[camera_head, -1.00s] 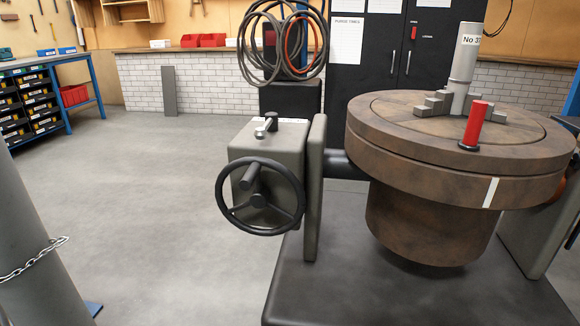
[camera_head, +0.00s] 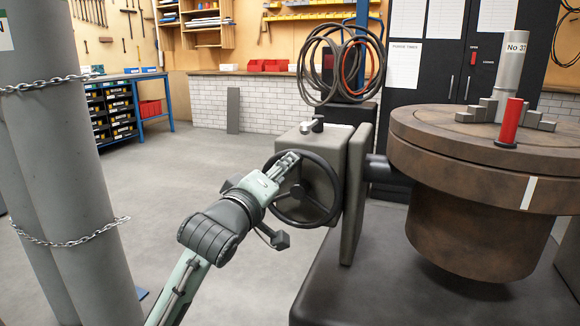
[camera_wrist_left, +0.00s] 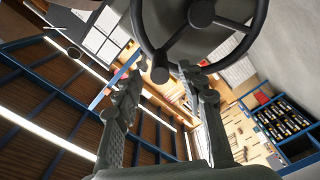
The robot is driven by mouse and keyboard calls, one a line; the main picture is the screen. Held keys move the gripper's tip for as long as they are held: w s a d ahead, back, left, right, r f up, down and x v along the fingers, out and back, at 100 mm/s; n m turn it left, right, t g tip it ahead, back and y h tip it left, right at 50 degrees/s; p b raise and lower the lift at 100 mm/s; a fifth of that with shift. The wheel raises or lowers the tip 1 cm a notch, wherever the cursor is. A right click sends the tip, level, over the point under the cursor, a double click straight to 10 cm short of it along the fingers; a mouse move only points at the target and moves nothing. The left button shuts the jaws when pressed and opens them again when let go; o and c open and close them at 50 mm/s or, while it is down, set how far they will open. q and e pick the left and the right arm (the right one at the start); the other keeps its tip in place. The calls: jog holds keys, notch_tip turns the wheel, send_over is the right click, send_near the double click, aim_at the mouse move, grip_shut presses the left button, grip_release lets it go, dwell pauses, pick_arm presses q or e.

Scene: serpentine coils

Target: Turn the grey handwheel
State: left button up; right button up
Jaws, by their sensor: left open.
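The handwheel (camera_head: 298,192), a dark grey spoked ring, is mounted on the front of a grey box (camera_head: 358,165) beside the round brown table. My left gripper (camera_head: 285,165) is at the wheel's upper left rim, with its arm coming from below. In the left wrist view, the wheel (camera_wrist_left: 203,14) fills the top. Its handle (camera_wrist_left: 160,72) points toward the camera and shows between the two spread fingers of my left gripper (camera_wrist_left: 160,80). The fingers are open, and I cannot tell whether they touch the handle. My right gripper is not in view.
The round table (camera_head: 480,215) carries a red cylinder (camera_head: 509,122) and a grey post (camera_head: 509,75). Chained grey cylinders (camera_head: 75,190) stand at the left. Coiled hoses (camera_head: 335,65) are behind the box. The floor (camera_head: 165,185) between is clear.

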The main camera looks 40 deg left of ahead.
pick_arm(q)
jog(key=x, duration=0.5)
jog(key=shift+w, duration=0.1)
grip_shut()
dwell(0.3)
